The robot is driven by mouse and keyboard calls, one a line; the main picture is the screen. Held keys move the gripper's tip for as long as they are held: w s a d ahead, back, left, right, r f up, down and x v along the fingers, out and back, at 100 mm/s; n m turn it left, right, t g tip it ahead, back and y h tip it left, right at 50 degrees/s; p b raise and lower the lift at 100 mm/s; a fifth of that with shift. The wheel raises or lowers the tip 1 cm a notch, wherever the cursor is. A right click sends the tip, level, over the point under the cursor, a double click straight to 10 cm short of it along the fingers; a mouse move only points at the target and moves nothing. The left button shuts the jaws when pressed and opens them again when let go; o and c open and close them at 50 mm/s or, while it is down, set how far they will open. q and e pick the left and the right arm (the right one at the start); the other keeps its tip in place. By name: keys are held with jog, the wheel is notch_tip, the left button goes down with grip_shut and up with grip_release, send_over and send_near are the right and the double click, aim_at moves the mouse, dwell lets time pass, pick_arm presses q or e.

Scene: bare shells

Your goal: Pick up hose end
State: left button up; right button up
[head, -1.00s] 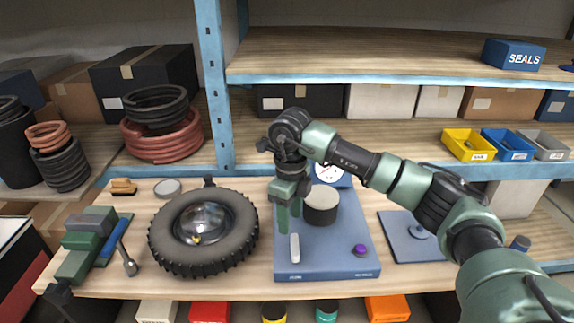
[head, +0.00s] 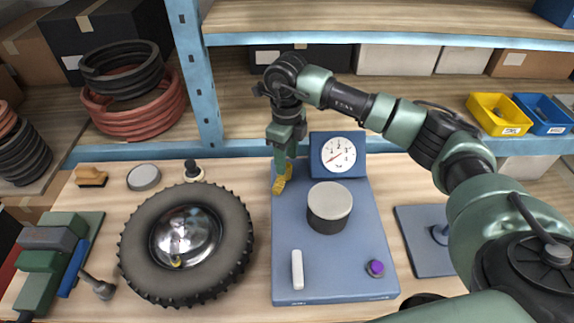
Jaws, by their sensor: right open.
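A small yellow fitting (head: 285,177), which looks like the hose end, is at the back left of a blue test board (head: 300,265). My right gripper (head: 280,168) points down right over it, with its open fingers at the fitting. The fingers hide part of it, and I cannot tell whether they touch it. My left gripper is not in view.
The board carries a gauge (head: 339,154), a grey-topped cylinder (head: 329,205), a white lever (head: 297,270) and a purple knob (head: 375,268). A tyre (head: 136,228) lies to the left. A blue plate (head: 424,245) lies right. A shelf upright (head: 198,80) stands behind.

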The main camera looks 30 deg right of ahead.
notch_tip(320, 180, down, 4)
jog(key=shift+w+r+p, duration=0.1)
jog(key=shift+w+p, duration=0.05)
jog(key=shift+p, duration=1)
jog(key=shift+f, duration=0.5)
grip_shut()
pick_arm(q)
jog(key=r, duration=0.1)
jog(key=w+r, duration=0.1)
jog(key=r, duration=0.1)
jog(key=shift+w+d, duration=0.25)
pick_arm(e)
jog(key=shift+w+r, duration=0.1)
jog(key=shift+r, duration=0.1)
